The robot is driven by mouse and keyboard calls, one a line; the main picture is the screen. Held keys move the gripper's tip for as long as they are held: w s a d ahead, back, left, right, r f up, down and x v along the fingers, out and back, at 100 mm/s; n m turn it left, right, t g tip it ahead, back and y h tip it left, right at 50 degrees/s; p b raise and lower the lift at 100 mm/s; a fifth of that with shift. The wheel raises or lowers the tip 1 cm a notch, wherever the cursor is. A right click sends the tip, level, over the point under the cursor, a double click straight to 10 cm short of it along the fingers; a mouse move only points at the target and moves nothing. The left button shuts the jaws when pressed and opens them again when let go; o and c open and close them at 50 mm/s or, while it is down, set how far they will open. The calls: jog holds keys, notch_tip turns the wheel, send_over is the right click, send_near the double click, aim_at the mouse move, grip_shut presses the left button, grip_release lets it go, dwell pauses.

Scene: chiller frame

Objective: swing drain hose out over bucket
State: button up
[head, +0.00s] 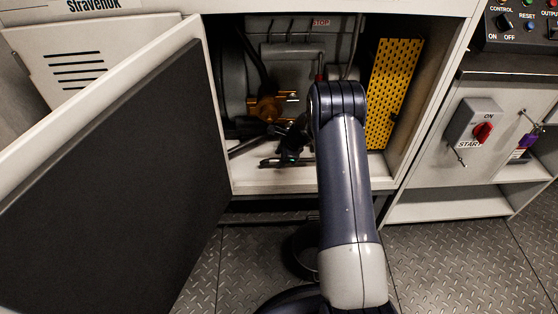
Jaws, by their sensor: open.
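My gripper (288,157) is small and dark inside the open cabinet, just above its floor; its jaws are open. A dark tube (246,145), which looks like the drain hose, runs from the lower left of the compartment toward my gripper. Whether the gripper touches it I cannot tell. A brass-coloured valve or fitting (268,107) sits behind and above the gripper. A dark round rim (303,248), probably the bucket, stands on the floor in front of the cabinet. My arm hides much of it.
The cabinet door (120,190) stands open across the left. A yellow perforated panel (393,90) stands inside at the right. The cabinet sill (262,188) lies below the gripper. A control panel with a red switch (482,132) is at the right. Diamond-plate floor (445,265) is clear at lower right.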

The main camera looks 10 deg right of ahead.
jog(key=shift+w+a+f, duration=0.15)
jog(key=shift+f, duration=0.3)
grip_shut()
dwell(0.4)
